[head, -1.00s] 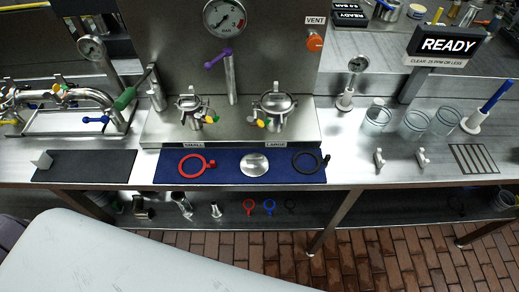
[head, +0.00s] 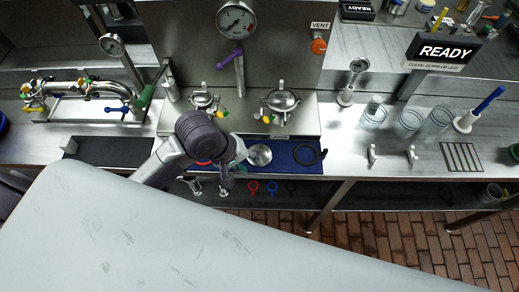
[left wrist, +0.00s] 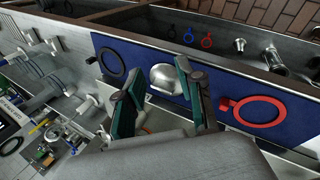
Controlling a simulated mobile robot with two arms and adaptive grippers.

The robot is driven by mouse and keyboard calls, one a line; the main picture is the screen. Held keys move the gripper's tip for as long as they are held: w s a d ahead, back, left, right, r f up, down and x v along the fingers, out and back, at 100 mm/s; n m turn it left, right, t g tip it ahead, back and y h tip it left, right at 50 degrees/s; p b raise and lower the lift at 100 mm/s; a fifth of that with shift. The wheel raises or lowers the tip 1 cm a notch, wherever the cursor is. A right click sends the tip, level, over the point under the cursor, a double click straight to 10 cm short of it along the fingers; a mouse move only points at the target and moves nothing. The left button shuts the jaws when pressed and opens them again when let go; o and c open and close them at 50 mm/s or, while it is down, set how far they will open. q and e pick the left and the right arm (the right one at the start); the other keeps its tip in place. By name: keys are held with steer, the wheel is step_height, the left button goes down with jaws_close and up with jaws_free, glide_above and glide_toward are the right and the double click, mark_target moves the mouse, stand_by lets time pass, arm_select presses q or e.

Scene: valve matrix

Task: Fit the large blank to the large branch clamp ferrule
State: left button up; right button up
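The large blank (head: 260,154), a round silver disc, lies on the blue mat (head: 285,165); it also shows in the left wrist view (left wrist: 168,78). My left gripper (head: 240,160) is beside it on its left in the head view. In the left wrist view my left gripper (left wrist: 158,68) is open, its fingers spread to either side of the blank in the picture; contact cannot be told. The large branch (head: 280,103) stands on the steel ledge behind the mat, its ferrule not clearly distinguishable. My right gripper is not in view.
A black ring seal (head: 307,153) lies right of the blank. A red ring seal (left wrist: 259,111) lies on its other side, mostly hidden by my arm in the head view. The small branch (head: 204,103) stands behind my wrist. Glass beakers (head: 409,121) stand at right.

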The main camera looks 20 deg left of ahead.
arm_select(q)
steer(key=w+a+r+n+g, duration=0.2)
steer(key=w+a+r+n, duration=0.35)
steer(key=n, duration=0.75)
glide_above(258, 150)
steer(key=s+a, duration=0.1)
steer(key=a, duration=0.1)
step_height(258, 150, down, 7)
steer(key=shift+f+p, duration=0.2)
steer(key=shift+p, duration=0.25)
steer(key=x, duration=0.2)
steer(key=p+x, duration=0.1)
steer(key=x, duration=0.1)
steer(key=shift+w+d+f, duration=0.1)
steer(key=shift+w, duration=0.15)
steer(key=shift+w+d+f, duration=0.1)
steer(key=shift+d+f, duration=0.05)
steer(key=shift+f, duration=0.3)
jaws_close()
